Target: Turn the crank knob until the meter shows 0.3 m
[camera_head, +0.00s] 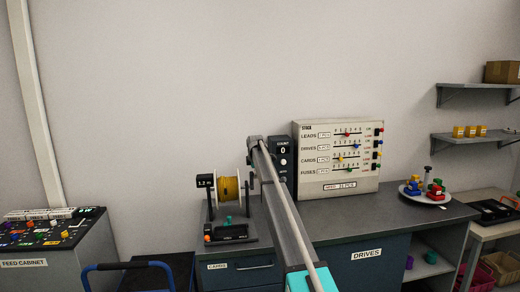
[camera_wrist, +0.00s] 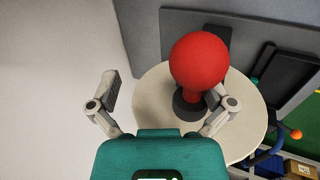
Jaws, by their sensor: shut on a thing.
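The cable winder stands on the grey bench with a yellow spool (camera_head: 230,189). Its small black meter (camera_head: 206,182) appears to read 1.2 m. In the wrist view the crank knob (camera_wrist: 198,60) is a red ball on a dark collar, in front of a round cream disc (camera_wrist: 155,90). My gripper (camera_wrist: 164,92) is at the knob, its right finger against the lower side of the knob and collar. The left finger shows apart from the knob in this view. In the head view my arm hides the knob and the gripper.
A panel with sliders (camera_head: 338,160) stands on the bench right of my arm, beside a black counter box (camera_head: 283,157). A white plate (camera_head: 425,198) with coloured blocks is at the right. A feed cabinet (camera_head: 25,265) and a blue-handled cart (camera_head: 130,266) are at the left.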

